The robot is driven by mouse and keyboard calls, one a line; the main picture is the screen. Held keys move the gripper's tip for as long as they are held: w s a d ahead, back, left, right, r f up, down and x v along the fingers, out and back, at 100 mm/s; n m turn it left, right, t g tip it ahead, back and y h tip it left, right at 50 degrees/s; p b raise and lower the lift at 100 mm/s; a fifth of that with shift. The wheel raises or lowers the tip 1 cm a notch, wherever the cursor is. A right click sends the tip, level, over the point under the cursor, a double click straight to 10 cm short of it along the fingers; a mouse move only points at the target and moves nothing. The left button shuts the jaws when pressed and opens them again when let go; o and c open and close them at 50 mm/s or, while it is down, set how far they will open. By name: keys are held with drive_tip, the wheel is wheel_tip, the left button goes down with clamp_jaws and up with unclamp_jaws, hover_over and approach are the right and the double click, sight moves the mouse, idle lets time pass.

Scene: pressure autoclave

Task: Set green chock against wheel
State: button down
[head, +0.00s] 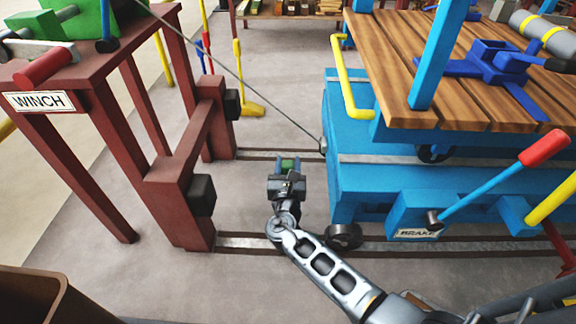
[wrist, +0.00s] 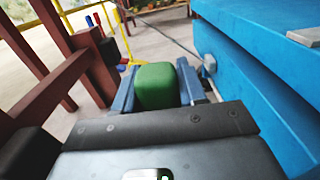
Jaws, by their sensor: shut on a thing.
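The green chock (wrist: 156,86) is between the two blue-grey fingers of my gripper (wrist: 160,92) in the wrist view. In the head view the chock (head: 288,164) shows at the tip of my gripper (head: 288,170), over the floor between the two rails. The gripper is shut on it. The blue cart stands just to the right. Its near wheel (head: 345,235) sits on the near rail, to the right of and nearer than the chock, apart from it. Another wheel (head: 435,153) shows under the wooden deck. The chock's underside is hidden.
The blue cart (head: 365,185) bears a wooden deck and a red-tipped brake lever (head: 545,147). A dark red winch frame (head: 180,190) with black buffers stands left. A cable (head: 240,80) runs from the winch to the cart. Rails (head: 240,242) cross the floor.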

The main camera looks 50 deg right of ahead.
drive_tip(key=c, duration=0.6)
unclamp_jaws()
drive_tip(key=shift+f, duration=0.1)
drive_tip(key=shift+c, duration=0.2)
drive_tip(key=shift+r, duration=0.25)
drive_tip(key=p+v, duration=0.3)
drive_tip(key=v, duration=0.9)
drive_tip(key=shift+p, duration=0.4)
drive_tip(key=shift+f, duration=0.15)
